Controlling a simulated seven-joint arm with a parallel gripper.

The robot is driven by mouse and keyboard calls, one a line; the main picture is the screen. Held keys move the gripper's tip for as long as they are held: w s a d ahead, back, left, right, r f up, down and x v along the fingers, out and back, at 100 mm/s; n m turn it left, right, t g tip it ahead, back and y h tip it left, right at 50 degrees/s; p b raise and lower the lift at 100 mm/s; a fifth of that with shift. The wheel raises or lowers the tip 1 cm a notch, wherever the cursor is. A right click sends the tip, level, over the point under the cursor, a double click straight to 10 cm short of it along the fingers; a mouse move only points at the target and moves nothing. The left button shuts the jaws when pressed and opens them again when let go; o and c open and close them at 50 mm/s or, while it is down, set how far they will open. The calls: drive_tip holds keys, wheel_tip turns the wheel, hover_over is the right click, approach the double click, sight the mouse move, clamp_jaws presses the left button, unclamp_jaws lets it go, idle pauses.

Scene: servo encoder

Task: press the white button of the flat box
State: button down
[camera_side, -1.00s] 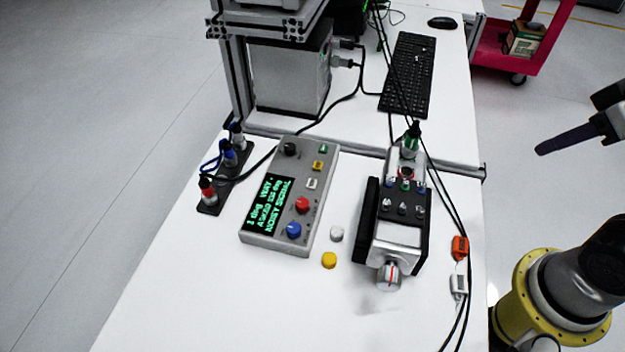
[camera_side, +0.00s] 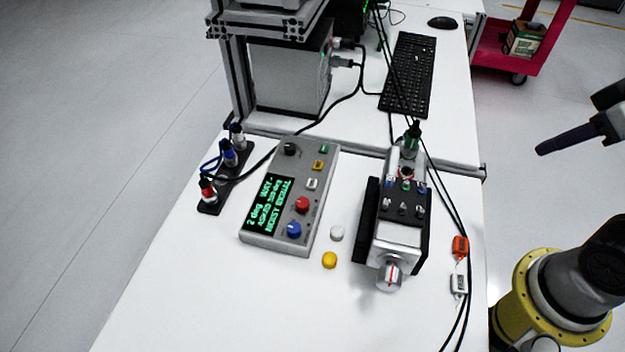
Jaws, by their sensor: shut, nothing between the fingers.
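The flat box (camera_side: 277,240) is grey and lies on the white table, left of the middle. Its dark screen (camera_side: 268,208) shows green text. My gripper (camera_side: 545,149) is at the right edge, off the table and far from the box. Its dark fingers are together, pointing left, with nothing held.
A motor unit (camera_side: 398,235) with a silver knob stands right of the box. Loose white (camera_side: 337,232) and yellow (camera_side: 329,260) caps lie between. A connector strip (camera_side: 211,207) with cables stands left. Cables run down the table's right side. The front table area is clear.

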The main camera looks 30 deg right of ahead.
drive_tip(key=w+d+r+n+t+h, duration=0.15)
drive_tip(key=w+n, duration=0.25)
drive_tip(key=n, duration=0.4)
drive_tip(key=w+d+r+n+h, duration=0.1)
drive_tip(key=w+d+r+n, duration=0.25)
drive_tip(key=n, duration=0.35)
drive_tip(key=w+a+n+t, duration=0.1)
drive_tip(key=w+a+n, duration=0.5)
drive_tip(key=w+n, duration=0.6)
drive_tip(key=w+a+f+n+t, duration=0.1)
drive_tip(key=w+a+n, duration=0.2)
drive_tip(key=a+n, duration=0.3)
drive_tip(key=w+a+f+n+t, duration=0.1)
drive_tip(key=w+a+f+n, duration=0.15)
drive_tip(key=a+n, duration=0.35)
drive_tip(key=s+a+f+n+y, duration=0.2)
drive_tip(key=a+f+n, duration=0.3)
drive_tip(key=a, duration=0.8)
wheel_tip(320, 180, down, 2)
drive_tip(key=shift+a+f+g, duration=0.1)
drive_tip(key=shift+a+g, duration=0.15)
drive_tip(key=shift+g, duration=0.2)
